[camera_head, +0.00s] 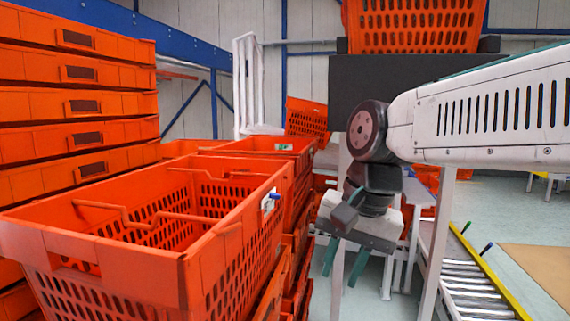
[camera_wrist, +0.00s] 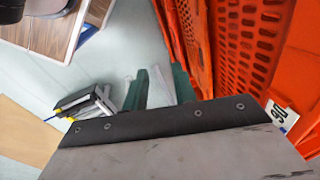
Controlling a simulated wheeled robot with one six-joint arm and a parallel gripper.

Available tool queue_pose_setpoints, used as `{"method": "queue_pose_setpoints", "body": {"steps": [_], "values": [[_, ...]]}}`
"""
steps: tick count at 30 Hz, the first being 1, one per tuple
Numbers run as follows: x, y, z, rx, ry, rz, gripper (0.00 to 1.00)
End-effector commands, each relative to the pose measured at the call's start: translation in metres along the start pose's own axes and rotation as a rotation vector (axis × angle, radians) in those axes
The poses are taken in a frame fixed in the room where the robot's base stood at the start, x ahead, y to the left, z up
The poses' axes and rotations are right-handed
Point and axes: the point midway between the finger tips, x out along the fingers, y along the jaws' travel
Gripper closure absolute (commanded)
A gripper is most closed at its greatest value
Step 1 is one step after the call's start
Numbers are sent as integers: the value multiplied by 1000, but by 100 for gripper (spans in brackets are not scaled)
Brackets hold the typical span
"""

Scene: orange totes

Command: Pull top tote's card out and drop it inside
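The top tote (camera_head: 140,245) is an orange, slotted open tote at the front left. It looks empty in the head view. Its card (camera_head: 269,202) is white with a blue part and sits on the outside of the right wall, near the rim. In the wrist view a white card marked "90" (camera_wrist: 281,115) shows against orange plastic at the right edge, partly hidden by my gripper body. My gripper (camera_head: 341,280) points down to the right of the tote, apart from it and lower than the card. Its two green fingers are spread and empty; they also show in the wrist view (camera_wrist: 160,78).
Tall stacks of orange totes (camera_head: 78,75) stand at the left. Another tote (camera_head: 265,147) stands behind the top one, with more totes below. A roller conveyor (camera_head: 475,280) with a yellow edge lies at the right. Open floor lies beyond it.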

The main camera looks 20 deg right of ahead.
Motion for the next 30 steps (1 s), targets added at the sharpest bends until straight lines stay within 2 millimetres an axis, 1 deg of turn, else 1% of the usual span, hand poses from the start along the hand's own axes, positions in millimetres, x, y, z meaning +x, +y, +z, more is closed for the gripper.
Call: {"method": "queue_pose_setpoints", "body": {"steps": [1, 3, 5, 6, 9, 12, 16, 20, 23, 30], "values": [[-13, -22, -21, 183, -19, -36, 73], [-30, -49, -46, 446, -54, -86, 73], [-42, -70, -68, 658, -90, -123, 73], [-50, -84, -82, 788, -117, -144, 73], [-65, -111, -112, 1069, -186, -184, 73], [-76, -129, -135, 1271, -245, -206, 73], [-83, -143, -150, 1415, -295, -216, 73], [-81, -148, -154, 1458, -309, -218, 73], [-74, -150, -153, 1457, -309, -217, 73], [-48, -159, -150, 1455, -309, -215, 73]]}}
